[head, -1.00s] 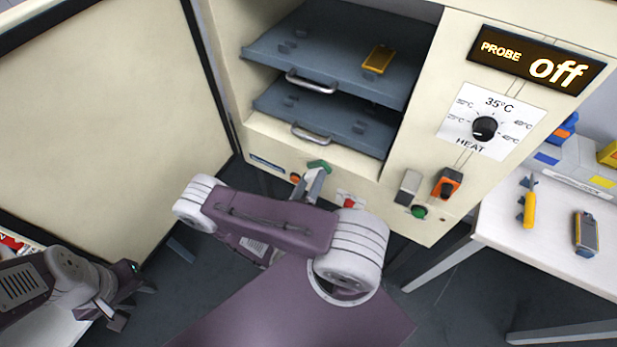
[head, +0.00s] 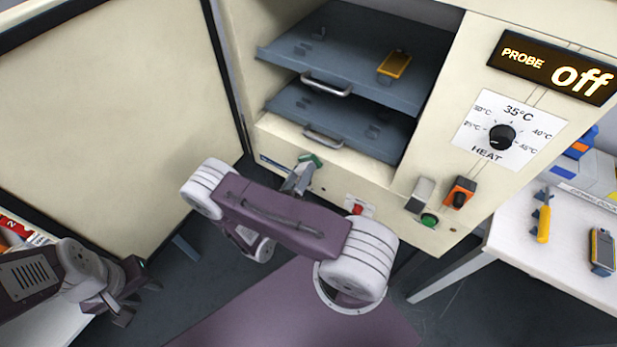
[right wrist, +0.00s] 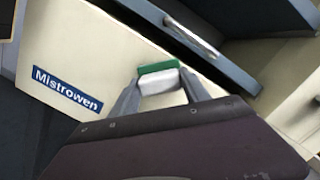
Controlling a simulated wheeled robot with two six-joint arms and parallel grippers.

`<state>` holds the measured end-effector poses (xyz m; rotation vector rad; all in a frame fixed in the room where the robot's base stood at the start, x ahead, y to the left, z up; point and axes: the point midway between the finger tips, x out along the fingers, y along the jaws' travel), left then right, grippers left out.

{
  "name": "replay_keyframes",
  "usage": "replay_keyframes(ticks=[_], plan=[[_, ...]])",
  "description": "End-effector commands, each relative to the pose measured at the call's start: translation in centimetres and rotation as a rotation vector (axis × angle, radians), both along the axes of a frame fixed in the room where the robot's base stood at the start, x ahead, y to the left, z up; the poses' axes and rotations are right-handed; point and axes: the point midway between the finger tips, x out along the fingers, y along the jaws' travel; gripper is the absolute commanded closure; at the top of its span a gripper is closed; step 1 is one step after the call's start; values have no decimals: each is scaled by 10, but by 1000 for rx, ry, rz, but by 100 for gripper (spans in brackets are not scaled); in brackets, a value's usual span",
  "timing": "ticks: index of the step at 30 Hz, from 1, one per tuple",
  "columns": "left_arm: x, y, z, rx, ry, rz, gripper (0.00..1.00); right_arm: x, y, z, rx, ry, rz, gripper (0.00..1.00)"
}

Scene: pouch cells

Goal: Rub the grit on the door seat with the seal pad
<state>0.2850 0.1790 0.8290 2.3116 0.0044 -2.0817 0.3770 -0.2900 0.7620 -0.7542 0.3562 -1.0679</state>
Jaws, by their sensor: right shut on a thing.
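The seal pad (head: 312,160) has a green face and, in the right wrist view (right wrist: 158,67), a pale body below it. My right gripper (right wrist: 160,84) is shut on it. In the head view, the right gripper (head: 304,172) holds the pad at the cream lower front of the cabinet, the door seat (head: 345,166), below the lower tray. I cannot tell whether the pad touches the seat. No grit can be made out. My left gripper (head: 137,298) is empty at the lower left, its fingers apart, far from the seat.
The cabinet door (head: 110,110) stands open at left. A red button (head: 357,209) and switches are to the right. A white table (head: 560,262) stands at right.

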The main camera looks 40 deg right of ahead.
Motion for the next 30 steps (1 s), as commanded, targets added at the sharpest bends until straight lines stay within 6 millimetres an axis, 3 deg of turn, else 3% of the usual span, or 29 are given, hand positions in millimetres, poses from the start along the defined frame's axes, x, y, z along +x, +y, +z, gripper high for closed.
replay_keyframes(ticks=[10,19,30], plan=[[0,0,-4,0,0,0,64,13,5,-1,2,-3,2,84],[0,0,-13,0,0,0,64,40,17,-1,2,-3,1,84],[0,0,-13,0,0,0,64,43,21,0,0,0,1,84]])
